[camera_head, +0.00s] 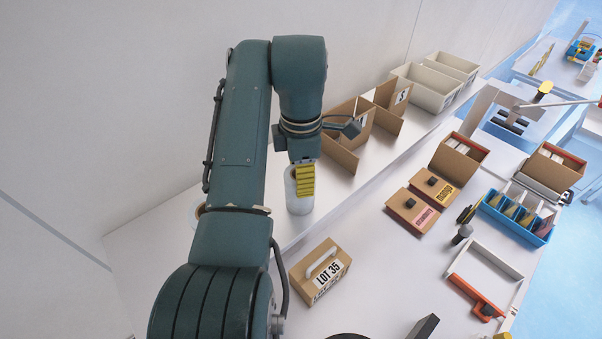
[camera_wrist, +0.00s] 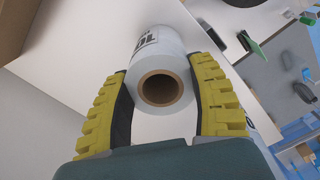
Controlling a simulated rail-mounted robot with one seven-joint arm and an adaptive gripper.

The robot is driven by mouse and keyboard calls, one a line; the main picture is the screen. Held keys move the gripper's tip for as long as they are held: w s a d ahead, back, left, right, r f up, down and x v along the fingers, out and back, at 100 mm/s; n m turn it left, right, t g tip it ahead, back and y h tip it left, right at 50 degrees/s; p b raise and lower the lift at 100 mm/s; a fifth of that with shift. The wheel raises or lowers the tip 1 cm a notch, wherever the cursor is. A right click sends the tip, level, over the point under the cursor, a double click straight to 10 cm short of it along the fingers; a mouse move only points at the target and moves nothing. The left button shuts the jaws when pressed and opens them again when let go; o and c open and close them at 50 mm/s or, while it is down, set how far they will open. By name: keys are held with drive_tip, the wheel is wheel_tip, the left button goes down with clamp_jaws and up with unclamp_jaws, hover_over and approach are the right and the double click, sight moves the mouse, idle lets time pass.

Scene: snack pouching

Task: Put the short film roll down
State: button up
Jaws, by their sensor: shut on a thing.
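The film roll (camera_head: 299,196) is a short whitish cylinder with a brown cardboard core. In the head view it is upright at the raised white shelf along the wall, under my wrist. In the wrist view the roll (camera_wrist: 160,62) sits between my two yellow ribbed fingers, its core end facing the camera and dark print on its side. My gripper (camera_wrist: 160,100) is shut on it; in the head view my gripper (camera_head: 304,180) shows at its top. I cannot tell whether the roll's base touches the shelf. Another pale round thing (camera_head: 194,215) is mostly hidden behind my arm.
Cardboard dividers (camera_head: 348,135) stand just right of the roll on the shelf, with cream bins (camera_head: 436,85) beyond. A LOT 35 box (camera_head: 320,272) with a handle stands on the lower table in front. Strawberry and mango boxes (camera_head: 412,211) and a blue tray (camera_head: 517,214) lie further right.

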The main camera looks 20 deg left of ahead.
drive_tip(key=o, duration=1.2)
drive_tip(key=shift+r, duration=3.85)
